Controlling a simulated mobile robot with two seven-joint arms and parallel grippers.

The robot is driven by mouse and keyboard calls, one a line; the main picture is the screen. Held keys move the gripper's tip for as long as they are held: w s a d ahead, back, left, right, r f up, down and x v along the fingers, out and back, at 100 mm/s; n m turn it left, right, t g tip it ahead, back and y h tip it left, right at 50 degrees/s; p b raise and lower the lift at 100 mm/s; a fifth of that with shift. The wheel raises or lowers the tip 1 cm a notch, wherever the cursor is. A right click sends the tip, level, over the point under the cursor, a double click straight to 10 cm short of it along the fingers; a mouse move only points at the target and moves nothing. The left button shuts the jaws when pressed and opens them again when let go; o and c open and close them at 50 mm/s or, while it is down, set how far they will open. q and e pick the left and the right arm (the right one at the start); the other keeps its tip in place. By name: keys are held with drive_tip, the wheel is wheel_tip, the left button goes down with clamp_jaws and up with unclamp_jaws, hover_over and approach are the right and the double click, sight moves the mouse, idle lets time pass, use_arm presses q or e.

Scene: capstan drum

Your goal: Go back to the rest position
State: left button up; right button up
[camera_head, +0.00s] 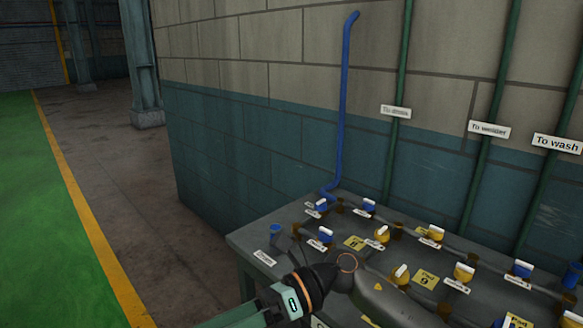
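An arm that I take for my left one comes in at the bottom, left of centre. It has a teal link and a black wrist with an orange ring. It reaches over the near left part of a grey table. My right gripper is not in view.
The grey table (249,238) carries pipes, blue valves (322,242), yellow valves (464,272) and labels. A blue pipe (343,110) and green pipes (398,95) rise along the block wall (230,135). Brown floor (120,190) at left is free, beside a green floor area (45,220).

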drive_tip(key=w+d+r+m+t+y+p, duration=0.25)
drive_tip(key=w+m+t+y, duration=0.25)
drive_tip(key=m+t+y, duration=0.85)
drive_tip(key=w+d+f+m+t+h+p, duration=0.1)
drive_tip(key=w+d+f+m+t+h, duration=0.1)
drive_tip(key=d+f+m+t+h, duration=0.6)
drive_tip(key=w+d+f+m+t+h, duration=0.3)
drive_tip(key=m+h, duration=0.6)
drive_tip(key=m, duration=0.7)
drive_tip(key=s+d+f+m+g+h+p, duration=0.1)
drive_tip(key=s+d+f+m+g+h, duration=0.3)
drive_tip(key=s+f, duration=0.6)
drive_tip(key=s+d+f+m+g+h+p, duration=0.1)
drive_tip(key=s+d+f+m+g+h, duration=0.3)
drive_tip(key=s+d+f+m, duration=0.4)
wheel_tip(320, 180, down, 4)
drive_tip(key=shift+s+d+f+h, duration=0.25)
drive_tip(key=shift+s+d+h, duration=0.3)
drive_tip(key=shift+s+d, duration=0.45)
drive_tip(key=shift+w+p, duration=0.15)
drive_tip(key=shift+p, duration=0.15)
